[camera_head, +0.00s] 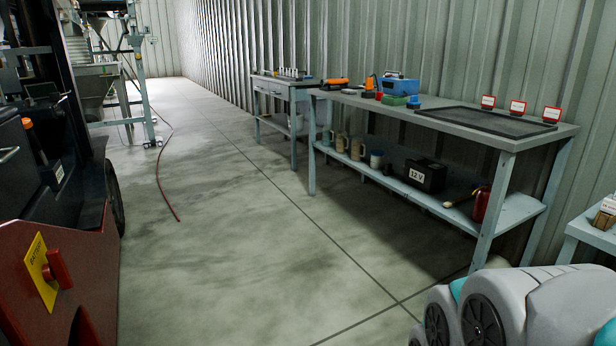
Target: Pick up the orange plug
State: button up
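Several orange things are in view, and I cannot tell for certain which is the plug. A small upright orange object (370,83) stands on the long workbench (548,133), left of a blue case. A flatter orange-and-black object (335,83) lies at the bench's far end. An orange-topped piece (27,123) sits on the dark vehicle at the left. My gripper is not in view; only white and teal parts of my own body show at the bottom right.
The blue case (399,85), a green box (394,100), a dark mat and red-framed signs are on the bench. Mugs and a 12 V battery (425,175) are on its lower shelf. The red-and-black vehicle (60,290) stands left. The concrete floor between is mostly clear; a red hose (160,185) lies on it.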

aim_at(368, 87)
jog(key=i+j+u, duration=0.15)
jog(key=i, duration=0.9)
jog(key=i+j+u, duration=0.1)
jog(key=i, duration=1)
